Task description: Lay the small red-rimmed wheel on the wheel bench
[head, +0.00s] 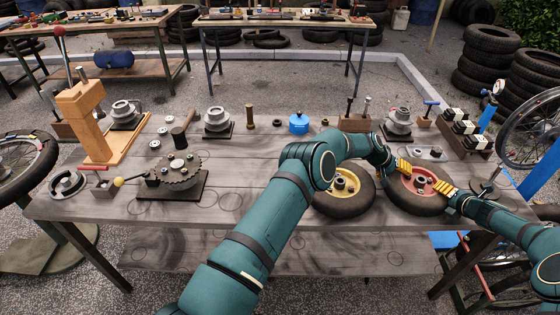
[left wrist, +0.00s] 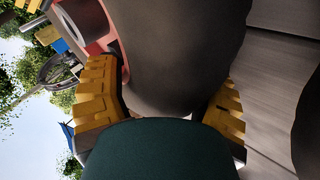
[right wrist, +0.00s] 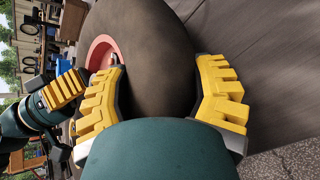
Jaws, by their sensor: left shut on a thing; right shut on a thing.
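The small red-rimmed wheel (head: 413,203) has a dark tyre and a red hub. It lies about flat at the front right of the grey wooden bench (head: 275,205); whether it touches the top I cannot tell. My left gripper (head: 404,165) is shut on its far left side. My right gripper (head: 446,189) is shut on its right side. In the left wrist view the tyre (left wrist: 180,50) sits between the yellow fingers. In the right wrist view the tyre (right wrist: 150,60) is likewise between the fingers, with the red rim beside one finger.
A yellow-rimmed wheel (head: 345,200) lies just left of the red-rimmed one. A block with dark-and-white pieces (head: 465,130) and a spoked wheel (head: 532,130) are to the right. A round toothed plate (head: 178,172) stands at the left.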

